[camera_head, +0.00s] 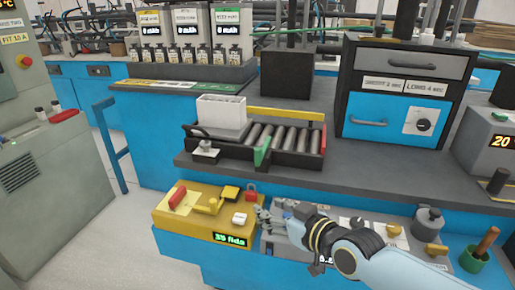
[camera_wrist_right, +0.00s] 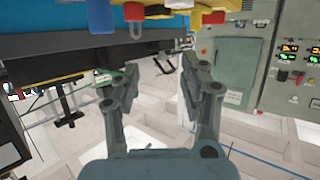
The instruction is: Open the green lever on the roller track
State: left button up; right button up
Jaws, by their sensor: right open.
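The roller track (camera_head: 285,138) stands on the grey bench top in the head view, a black frame with several grey rollers. The green lever (camera_head: 262,151) stands upright at its front side, near the middle of the track. A white box (camera_head: 221,112) sits at the track's left end. My right gripper (camera_head: 264,217) is in front of and below the track, over the lower front ledge, well apart from the lever. In the right wrist view its two fingers (camera_wrist_right: 158,80) are spread with nothing between them. My left gripper is not in view.
A yellow unit (camera_head: 165,215) with a red handle and a display is left of my right gripper. A blue-fronted cabinet (camera_head: 372,121) stands right of the track. A black box (camera_head: 287,75) is behind it. The bench top right of the track is clear.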

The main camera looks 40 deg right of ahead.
aim_at(260, 152)
jog(key=w+d+r+m+t+h, duration=0.1)
jog(key=w+d+r+t+h, duration=0.2)
jog(key=r, duration=0.4)
jog(key=shift+m+t+y, duration=0.3)
jog(key=w, duration=0.3)
jog(key=w+d+b, duration=0.1)
jog(key=w, duration=0.2)
jog(key=w+d, duration=0.1)
jog(key=w, duration=0.2)
jog(key=shift+w+d+b, duration=0.1)
jog(key=shift+w+b, duration=0.25)
jog(key=shift+w+r, duration=0.1)
jog(key=shift+w, duration=0.35)
jog(key=shift+c, duration=0.3)
grip_shut()
